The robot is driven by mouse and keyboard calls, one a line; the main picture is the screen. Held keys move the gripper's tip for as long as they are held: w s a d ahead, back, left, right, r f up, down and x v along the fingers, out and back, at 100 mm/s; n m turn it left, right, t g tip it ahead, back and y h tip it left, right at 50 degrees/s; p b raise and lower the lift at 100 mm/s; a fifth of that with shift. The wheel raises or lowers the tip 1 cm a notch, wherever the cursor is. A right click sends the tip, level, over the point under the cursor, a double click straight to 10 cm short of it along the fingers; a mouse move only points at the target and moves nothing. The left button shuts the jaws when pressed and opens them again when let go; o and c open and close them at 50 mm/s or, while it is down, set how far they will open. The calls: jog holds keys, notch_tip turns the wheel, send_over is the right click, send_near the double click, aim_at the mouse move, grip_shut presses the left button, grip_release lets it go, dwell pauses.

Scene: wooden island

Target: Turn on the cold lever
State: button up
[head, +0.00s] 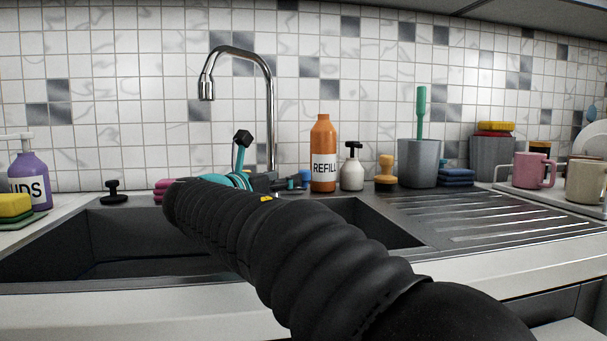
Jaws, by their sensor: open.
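The chrome gooseneck tap (272,100) rises behind the sink, its spout bent to the left. A small blue piece (305,177) shows at its base on the right; it may be the cold lever, but its shape is too small to tell. My gripper (292,183) appears beyond my black arm, pointing right, close to the blue piece; I cannot tell whether they touch. It is open, with nothing visibly held. My arm hides much of the tap's base.
An orange refill bottle (323,150) and a white pump bottle (352,172) stand right of the tap. A grey cup (418,160) with a green-handled brush follows. A purple soap bottle (28,175) stands far left. The sink basin (110,245) looks empty where visible.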

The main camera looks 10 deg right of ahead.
aim_at(305, 173)
jog(key=x, duration=0.9)
grip_shut()
